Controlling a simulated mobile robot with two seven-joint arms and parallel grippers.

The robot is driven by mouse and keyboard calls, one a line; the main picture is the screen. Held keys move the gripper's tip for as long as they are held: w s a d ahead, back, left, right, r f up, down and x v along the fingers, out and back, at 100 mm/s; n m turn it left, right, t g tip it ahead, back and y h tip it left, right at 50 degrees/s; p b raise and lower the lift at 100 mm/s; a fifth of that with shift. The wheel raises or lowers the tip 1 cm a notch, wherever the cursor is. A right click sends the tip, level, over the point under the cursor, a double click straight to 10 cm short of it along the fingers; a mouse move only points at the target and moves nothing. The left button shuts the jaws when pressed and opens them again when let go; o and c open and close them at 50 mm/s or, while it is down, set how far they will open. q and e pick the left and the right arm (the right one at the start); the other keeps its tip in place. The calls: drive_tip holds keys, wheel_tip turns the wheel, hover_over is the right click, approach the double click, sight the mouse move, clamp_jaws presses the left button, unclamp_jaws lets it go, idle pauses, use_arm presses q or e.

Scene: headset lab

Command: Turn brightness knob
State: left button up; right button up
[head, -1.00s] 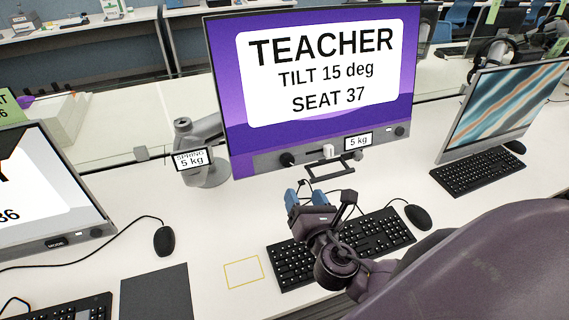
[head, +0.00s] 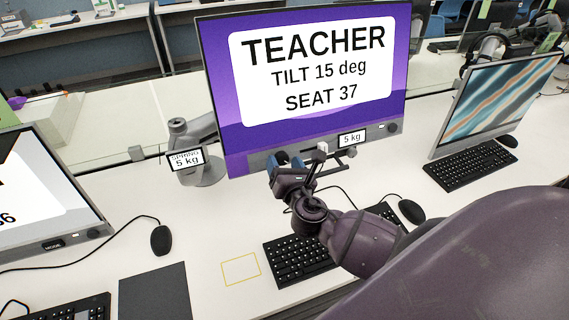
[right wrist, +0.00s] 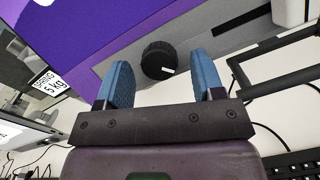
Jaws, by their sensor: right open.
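The monitor (head: 300,18) with the purple "TEACHER" screen stands in the middle of the desk. Its grey lower bezel carries a round black knob (right wrist: 158,60) with a white mark, clear in the right wrist view. In the head view my gripper hides this knob. My right gripper (head: 288,160) is open in front of the bezel's left part. In the right wrist view its blue fingers (right wrist: 163,82) stand on either side of the knob, with a gap on both sides. Another dark knob (head: 391,127) sits at the bezel's right end. My left gripper is not in view.
A grey monitor arm with a "SPRING 5 kg" label (head: 187,159) stands left of the screen. A keyboard (head: 300,258) and a mouse (head: 412,211) lie below my right arm. Side monitors flank the desk.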

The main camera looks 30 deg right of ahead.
drive_tip(key=shift+c, duration=0.2)
drive_tip(key=c, duration=0.9)
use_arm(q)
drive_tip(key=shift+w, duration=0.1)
